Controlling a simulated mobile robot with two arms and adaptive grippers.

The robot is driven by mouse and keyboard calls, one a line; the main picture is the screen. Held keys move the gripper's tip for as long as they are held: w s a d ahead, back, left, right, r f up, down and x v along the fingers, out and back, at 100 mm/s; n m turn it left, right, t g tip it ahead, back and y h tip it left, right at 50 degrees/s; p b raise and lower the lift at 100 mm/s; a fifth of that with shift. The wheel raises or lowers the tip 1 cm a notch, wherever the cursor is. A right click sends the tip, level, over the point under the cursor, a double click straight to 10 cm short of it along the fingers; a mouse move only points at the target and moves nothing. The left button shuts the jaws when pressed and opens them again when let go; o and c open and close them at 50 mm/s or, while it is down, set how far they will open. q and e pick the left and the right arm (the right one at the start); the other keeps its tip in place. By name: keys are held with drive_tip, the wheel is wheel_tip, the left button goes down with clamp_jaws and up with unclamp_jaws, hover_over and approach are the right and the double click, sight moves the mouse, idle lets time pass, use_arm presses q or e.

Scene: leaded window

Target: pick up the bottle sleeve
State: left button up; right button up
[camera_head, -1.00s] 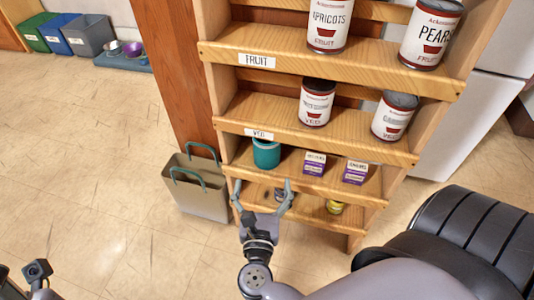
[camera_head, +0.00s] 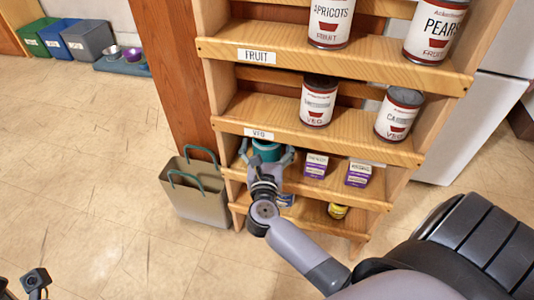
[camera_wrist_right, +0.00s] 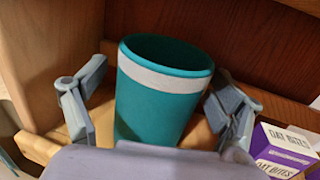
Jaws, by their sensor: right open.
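The bottle sleeve is a teal, hollow cup shape with a pale band below its rim. It stands upright at the left of the shelf under the VEG label. In the head view the bottle sleeve (camera_head: 266,148) is partly hidden by my right gripper (camera_head: 267,156). My right gripper is open and holds nothing. Part of my left arm's end (camera_head: 36,280) shows at the lower left; its fingers are not clear.
Purple-and-white boxes (camera_head: 316,165) stand right of the sleeve; one, an oat bites box (camera_wrist_right: 284,146), is close to the right finger. Cans (camera_head: 318,102) stand on the shelf above. A yellow-lidded item (camera_head: 338,211) is below. A beige bag (camera_head: 195,190) stands left of the shelves.

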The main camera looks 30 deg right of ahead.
drive_tip(key=shift+w+d, duration=0.1)
drive_tip(key=shift+c, duration=0.6)
drive_tip(key=c, duration=1.2)
drive_tip(key=shift+o, duration=0.2)
drive_tip(key=shift+r, duration=0.1)
